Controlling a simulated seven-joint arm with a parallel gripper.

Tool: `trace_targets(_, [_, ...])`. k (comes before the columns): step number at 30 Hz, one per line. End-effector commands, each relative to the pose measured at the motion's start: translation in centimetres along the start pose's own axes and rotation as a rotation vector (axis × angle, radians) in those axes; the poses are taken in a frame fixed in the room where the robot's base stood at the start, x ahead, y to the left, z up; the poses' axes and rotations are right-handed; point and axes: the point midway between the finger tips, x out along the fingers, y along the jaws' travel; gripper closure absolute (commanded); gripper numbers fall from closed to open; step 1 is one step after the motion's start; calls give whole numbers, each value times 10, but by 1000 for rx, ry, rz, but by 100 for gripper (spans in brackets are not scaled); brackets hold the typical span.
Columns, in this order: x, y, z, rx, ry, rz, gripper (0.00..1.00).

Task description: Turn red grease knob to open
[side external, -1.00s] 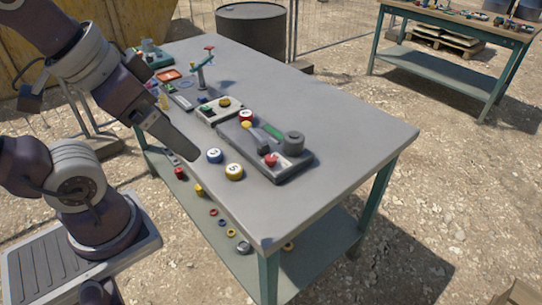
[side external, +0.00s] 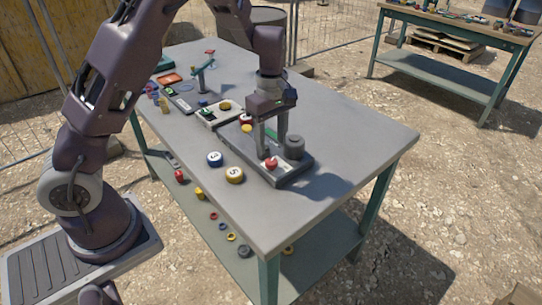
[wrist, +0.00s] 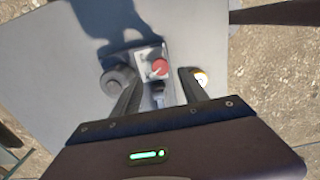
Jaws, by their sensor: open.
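The red knob (side external: 271,163) sits on a light plate at the near end of a dark grey panel (side external: 290,178) on the table. In the wrist view the red knob (wrist: 159,68) shows just beyond my fingertips, with a pale mark on it. My gripper (side external: 272,150) points down over the panel's near end with its fingers apart. Whether a finger touches the knob cannot be told.
A grey cylinder (side external: 294,147) stands on the panel close beside one finger. A blue-green valve stand (side external: 203,75) is farther back. The table's right side (side external: 360,125) is clear.

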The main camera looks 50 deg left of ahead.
Motion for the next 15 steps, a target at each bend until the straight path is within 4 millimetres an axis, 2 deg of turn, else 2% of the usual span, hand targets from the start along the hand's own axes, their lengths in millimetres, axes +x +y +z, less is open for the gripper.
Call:
trace_targets(3, [25,-2,0,-2,-1,-5,49])
trace_targets(7, [46,-2,0,1,-1,-4,49])
trace_targets(10, [55,-1,0,2,-2,-2,49])
trace_targets(15, [57,-1,0,4,-2,-1,49])
